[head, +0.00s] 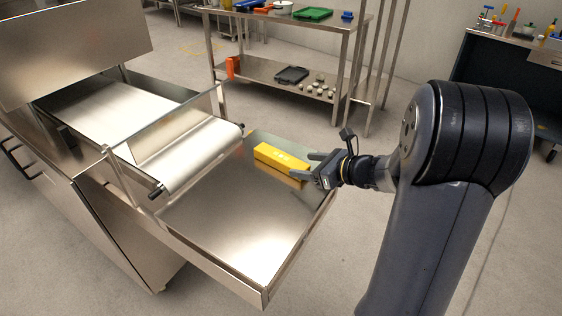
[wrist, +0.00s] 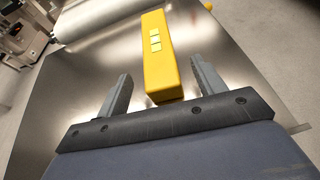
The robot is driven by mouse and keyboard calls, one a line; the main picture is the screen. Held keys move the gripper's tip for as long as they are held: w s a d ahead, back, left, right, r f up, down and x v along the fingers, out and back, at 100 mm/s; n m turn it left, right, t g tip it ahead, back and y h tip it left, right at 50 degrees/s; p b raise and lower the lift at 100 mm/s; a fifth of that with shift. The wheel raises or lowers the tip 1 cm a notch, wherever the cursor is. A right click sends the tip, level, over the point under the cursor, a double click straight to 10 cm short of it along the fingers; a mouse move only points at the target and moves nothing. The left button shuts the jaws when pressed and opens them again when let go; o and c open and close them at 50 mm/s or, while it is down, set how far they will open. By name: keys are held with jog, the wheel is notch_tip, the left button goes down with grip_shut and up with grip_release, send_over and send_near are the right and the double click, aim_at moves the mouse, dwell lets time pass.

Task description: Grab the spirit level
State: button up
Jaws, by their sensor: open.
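The yellow spirit level (head: 281,160) lies on the steel tray of the dough machine, near its far right side in the head view. In the wrist view the yellow spirit level (wrist: 159,55) points away from me, with pale squares on its top. My gripper (head: 309,166) is at its right end in the head view. In the wrist view my gripper (wrist: 160,78) is open, with one finger on each side of the level's near end. Gaps show between both fingers and the level.
A steel table (head: 290,20) with trays and a lower shelf stands behind. A dark workbench (head: 510,70) is at the back right.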

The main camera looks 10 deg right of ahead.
aim_at(290, 161)
jog(key=x, duration=0.6)
jog(key=shift+a+r, duration=0.15)
jog(key=shift+r, duration=0.2)
jog(key=shift+c, duration=0.5)
jog(key=c, duration=1.1)
